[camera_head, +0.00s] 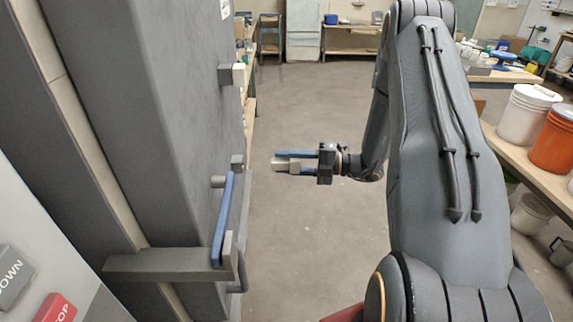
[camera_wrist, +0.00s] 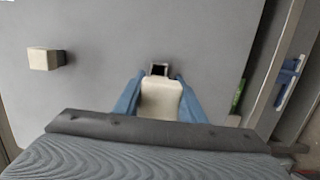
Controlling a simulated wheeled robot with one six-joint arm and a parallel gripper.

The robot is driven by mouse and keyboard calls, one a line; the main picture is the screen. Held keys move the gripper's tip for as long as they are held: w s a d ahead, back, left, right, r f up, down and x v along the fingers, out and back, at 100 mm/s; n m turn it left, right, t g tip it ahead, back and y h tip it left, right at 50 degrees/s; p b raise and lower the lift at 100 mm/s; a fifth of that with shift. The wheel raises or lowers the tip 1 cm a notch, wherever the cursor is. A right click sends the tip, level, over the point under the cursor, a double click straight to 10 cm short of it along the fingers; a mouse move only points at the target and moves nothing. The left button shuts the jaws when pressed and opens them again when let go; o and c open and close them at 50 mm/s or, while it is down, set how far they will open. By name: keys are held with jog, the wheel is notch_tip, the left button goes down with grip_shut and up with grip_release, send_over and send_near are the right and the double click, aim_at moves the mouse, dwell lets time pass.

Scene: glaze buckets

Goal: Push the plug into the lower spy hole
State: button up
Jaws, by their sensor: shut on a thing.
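My gripper (camera_head: 296,162) has blue fingers and is shut on a pale, cream block-shaped plug (camera_head: 281,164). In the wrist view the plug (camera_wrist: 161,101) sits between the fingers, its far end pointing at the kiln face. The lower spy hole (camera_wrist: 160,69) shows as a dark square just beyond the plug, roughly in line with it; the plug hides its lower part. In the head view the hole's grey collar (camera_head: 237,161) stands out from the kiln, left of the plug at about its height, with a clear gap between them.
The large grey kiln (camera_head: 180,120) fills the left side. Another cream plug (camera_head: 238,73) sits in the upper collar; it also shows in the wrist view (camera_wrist: 43,59). A blue handle (camera_head: 223,218) sticks out below. The floor (camera_head: 310,230) around my gripper is clear. Buckets (camera_head: 527,113) stand on a right-hand bench.

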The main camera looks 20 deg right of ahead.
jog(key=x, duration=0.6)
jog(key=shift+s+a, duration=0.2)
jog(key=shift+a, duration=0.2)
jog(key=shift+w+a, duration=0.3)
jog(key=shift+a, duration=0.2)
dwell(0.8)
jog(key=shift+w+a, duration=0.2)
jog(key=shift+a, duration=0.5)
jog(key=shift+a, duration=0.15)
jog(key=shift+w+a, duration=0.25)
jog(key=shift+a, duration=0.35)
jog(key=shift+w+a, duration=0.1)
jog(key=shift+a, duration=0.25)
jog(key=shift+w+a, duration=0.15)
jog(key=shift+a, duration=0.3)
dwell(0.5)
jog(key=o, duration=1.4)
jog(key=shift+a, duration=0.1)
